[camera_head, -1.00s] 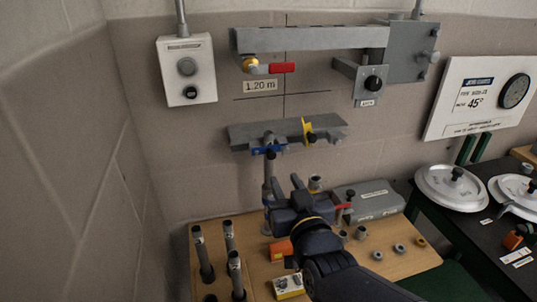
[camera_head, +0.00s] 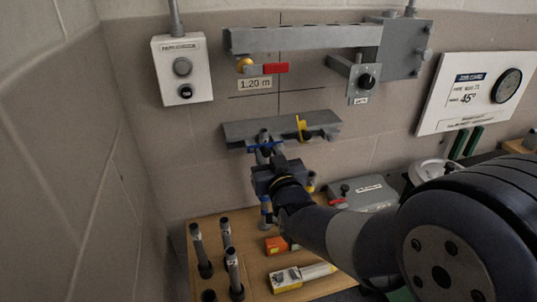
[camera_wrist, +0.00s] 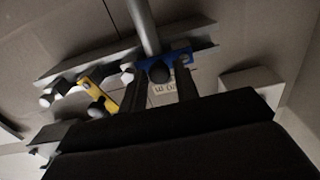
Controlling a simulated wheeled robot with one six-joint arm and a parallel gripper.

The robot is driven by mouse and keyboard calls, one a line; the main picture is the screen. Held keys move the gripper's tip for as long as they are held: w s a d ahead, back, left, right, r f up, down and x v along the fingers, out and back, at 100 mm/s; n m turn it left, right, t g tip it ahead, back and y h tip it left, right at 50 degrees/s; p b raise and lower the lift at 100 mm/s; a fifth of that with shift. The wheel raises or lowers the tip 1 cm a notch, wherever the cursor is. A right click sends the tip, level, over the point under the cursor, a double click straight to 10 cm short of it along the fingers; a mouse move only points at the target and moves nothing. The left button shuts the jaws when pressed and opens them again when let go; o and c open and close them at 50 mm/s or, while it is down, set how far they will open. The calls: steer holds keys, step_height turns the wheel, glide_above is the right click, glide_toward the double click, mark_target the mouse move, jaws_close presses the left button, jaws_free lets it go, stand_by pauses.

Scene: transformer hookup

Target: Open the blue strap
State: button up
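The blue strap (camera_head: 250,147) sits on the grey wall shelf, left of the yellow strap (camera_head: 301,128). In the wrist view the blue strap (camera_wrist: 178,58) lies across a grey pipe (camera_wrist: 144,25), with a dark round knob (camera_wrist: 159,72) on it. My gripper (camera_head: 268,156) is just below and in front of the blue strap and partly hides it in the head view. In the wrist view my gripper (camera_wrist: 159,84) has its two fingers apart, with the knob between or just beyond the tips. I cannot tell whether they touch it. The yellow strap (camera_wrist: 98,94) is left there.
The grey shelf (camera_head: 235,132) runs along the wall. A white control box (camera_head: 182,70) hangs at the left.

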steer(key=shift+c, duration=0.4)
jaws_close()
